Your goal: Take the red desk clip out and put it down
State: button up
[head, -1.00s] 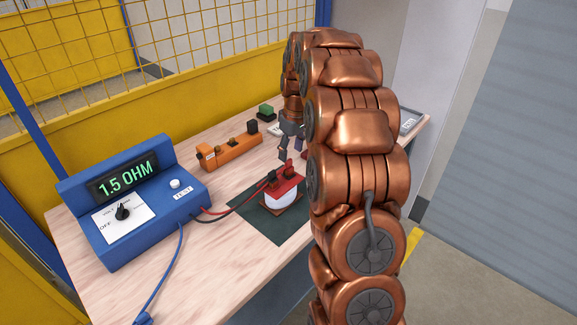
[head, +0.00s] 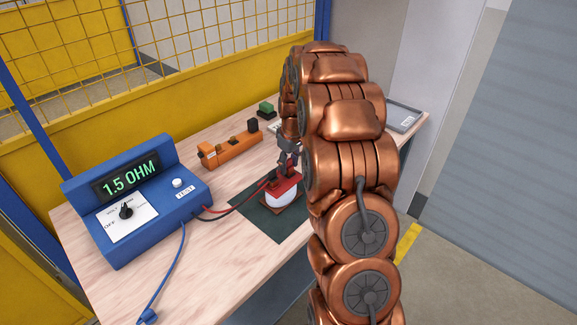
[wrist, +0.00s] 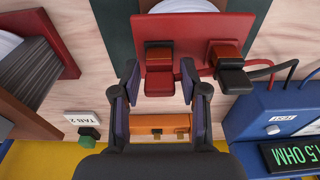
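The red desk clip (wrist: 159,72) stands on the red top plate (wrist: 193,28) of a white-sided core. A second, dark clip (wrist: 232,72) with cables sits beside it, to the right in the wrist view. In the head view the core (head: 281,198) stands on a dark green mat (head: 251,211). My gripper (wrist: 160,82) is open, with its two fingers on either side of the red clip and visible gaps to it. In the head view my gripper (head: 287,163) is just above the core, and the clips are partly hidden behind its fingers.
A blue meter (head: 137,200) reading 1.5 OHM stands at left, with cables running to the core. An orange holder (head: 232,150) and a green-topped block (head: 266,109) are at the back. Another red-edged core (wrist: 64,45) is at left in the wrist view.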

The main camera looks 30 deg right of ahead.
grip_shut()
